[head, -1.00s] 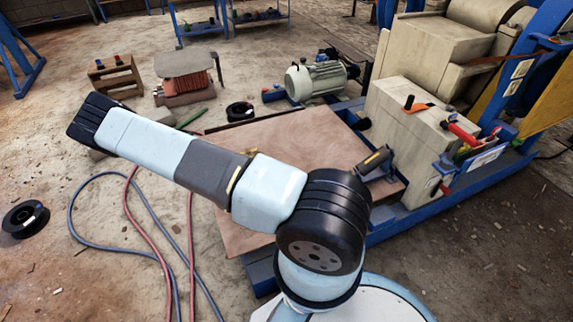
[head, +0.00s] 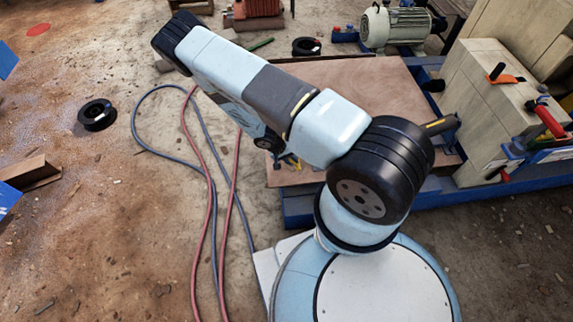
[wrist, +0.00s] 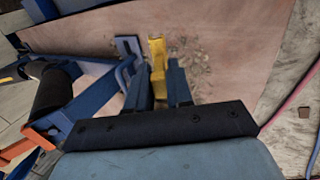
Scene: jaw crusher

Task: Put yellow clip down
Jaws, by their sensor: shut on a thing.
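The yellow clip (wrist: 157,54) is between the blue fingers of my gripper (wrist: 160,78) in the wrist view. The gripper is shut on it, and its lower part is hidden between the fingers. Behind it is the brown board (wrist: 220,35); I cannot tell whether the clip touches it. In the head view, my arm covers most of the gripper, and a small yellow and blue bit (head: 291,161) shows under the arm over the board (head: 340,75).
A blue frame with an orange end (wrist: 40,137) stands left of my gripper in the wrist view. The pale crusher body (head: 485,110), with tools on it, is right of the board. Red and blue hoses (head: 208,200) lie on the floor. A black reel (head: 97,115) lies farther left.

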